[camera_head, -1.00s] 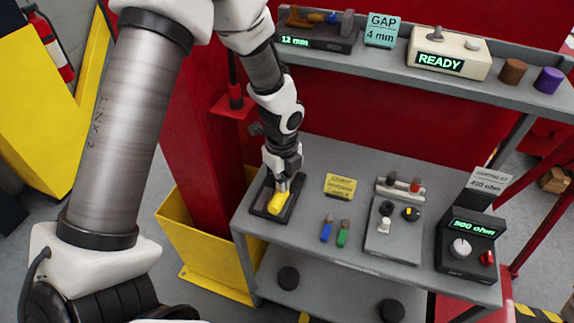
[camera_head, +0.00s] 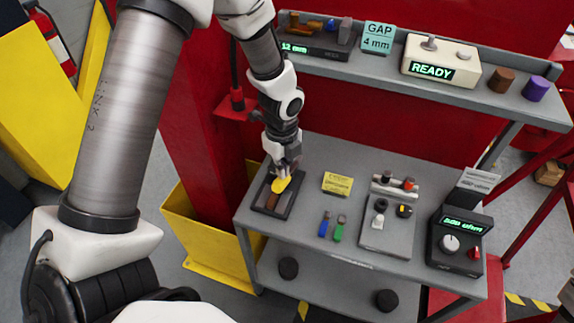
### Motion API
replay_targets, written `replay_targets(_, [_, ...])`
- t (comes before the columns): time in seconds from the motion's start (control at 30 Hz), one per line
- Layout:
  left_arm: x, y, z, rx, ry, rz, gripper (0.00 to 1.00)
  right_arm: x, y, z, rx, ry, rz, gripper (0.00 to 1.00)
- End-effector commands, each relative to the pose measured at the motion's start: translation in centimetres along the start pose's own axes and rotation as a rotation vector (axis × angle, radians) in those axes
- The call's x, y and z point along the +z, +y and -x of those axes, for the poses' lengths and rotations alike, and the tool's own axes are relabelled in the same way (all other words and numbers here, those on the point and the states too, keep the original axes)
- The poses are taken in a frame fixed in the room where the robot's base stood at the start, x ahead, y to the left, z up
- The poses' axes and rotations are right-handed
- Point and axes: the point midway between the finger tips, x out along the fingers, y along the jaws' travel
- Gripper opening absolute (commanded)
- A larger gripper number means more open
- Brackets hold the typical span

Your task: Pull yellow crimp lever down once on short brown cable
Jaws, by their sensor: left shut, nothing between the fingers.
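A dark crimp tool base (camera_head: 285,207) sits at the left end of the grey table. Its yellow crimp lever (camera_head: 282,185) shows at the upper part of the base, right under my left gripper (camera_head: 283,173). The left gripper points down, shut and empty, with its tips touching or very close to the lever; I cannot tell which. A brown strip (camera_head: 272,202), which may be the short brown cable, lies on the base below the lever. My right gripper is out of view.
A yellow label block (camera_head: 337,183), blue plug (camera_head: 324,225) and green plug (camera_head: 339,229) lie right of the tool. A grey switch panel (camera_head: 385,235) and dark meter (camera_head: 460,240) stand farther right. A shelf (camera_head: 480,97) with a READY box (camera_head: 440,62) overhangs the back.

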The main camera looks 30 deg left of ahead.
Motion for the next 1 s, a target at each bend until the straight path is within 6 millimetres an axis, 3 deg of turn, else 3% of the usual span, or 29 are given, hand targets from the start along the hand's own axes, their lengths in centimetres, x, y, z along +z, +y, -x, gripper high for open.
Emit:
replay_targets(0.13, [0.0,0.0,1.1,0.001,0.000,0.000,0.00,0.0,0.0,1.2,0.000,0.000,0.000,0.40])
replay_targets(1.0, [0.0,0.0,5.9,-0.001,0.000,0.000,0.00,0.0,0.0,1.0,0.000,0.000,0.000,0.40])
